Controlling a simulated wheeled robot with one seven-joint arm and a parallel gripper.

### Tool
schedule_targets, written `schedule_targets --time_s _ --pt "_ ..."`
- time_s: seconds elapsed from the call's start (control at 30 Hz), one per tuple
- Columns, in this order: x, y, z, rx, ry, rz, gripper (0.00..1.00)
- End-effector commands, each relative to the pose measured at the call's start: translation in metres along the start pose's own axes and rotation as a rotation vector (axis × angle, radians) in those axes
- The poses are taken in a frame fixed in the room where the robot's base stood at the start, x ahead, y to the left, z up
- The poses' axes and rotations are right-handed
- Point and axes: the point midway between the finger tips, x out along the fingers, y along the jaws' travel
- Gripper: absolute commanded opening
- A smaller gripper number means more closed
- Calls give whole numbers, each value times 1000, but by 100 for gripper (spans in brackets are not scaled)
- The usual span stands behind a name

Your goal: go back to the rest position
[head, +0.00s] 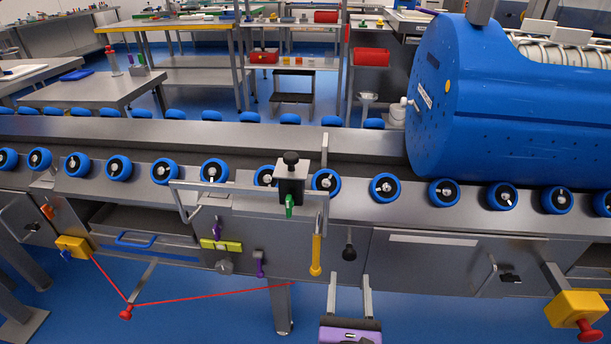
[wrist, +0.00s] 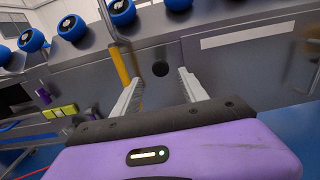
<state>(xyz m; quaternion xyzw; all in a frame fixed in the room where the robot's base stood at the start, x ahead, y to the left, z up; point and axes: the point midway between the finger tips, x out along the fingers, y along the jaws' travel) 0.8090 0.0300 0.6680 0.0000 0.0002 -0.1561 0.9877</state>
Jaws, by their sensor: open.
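My gripper (head: 349,296) shows at the bottom of the head view, its purple body low in the picture and its two pale fingers pointing up toward the grey machine front. The wrist view shows the same gripper (wrist: 161,82) with its fingers spread apart and nothing between them. A round black knob (wrist: 160,69) on the front panel lies beyond the gap between the fingertips. A yellow handle (wrist: 119,65) is beside the left finger, apparently behind it. In the head view the black knob (head: 349,252) is just above the gripper and the yellow handle (head: 316,255) is to its left.
A conveyor with several blue rollers (head: 385,188) runs across the view. A large blue tub (head: 480,110) lies at its right. A red cord (head: 210,298) hangs at left. Blue floor (head: 430,315) is open below.

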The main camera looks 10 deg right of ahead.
Motion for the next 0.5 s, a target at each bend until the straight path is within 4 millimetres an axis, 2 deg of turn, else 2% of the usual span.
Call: schedule_targets --time_s 0.13,0.23,0.37,0.5 --pt "0 1 0 46 0 6 51" --pt "0 11 -2 191 16 45 51" --pt "-6 32 4 556 77 134 51" --pt "-38 36 -4 1016 218 201 51"
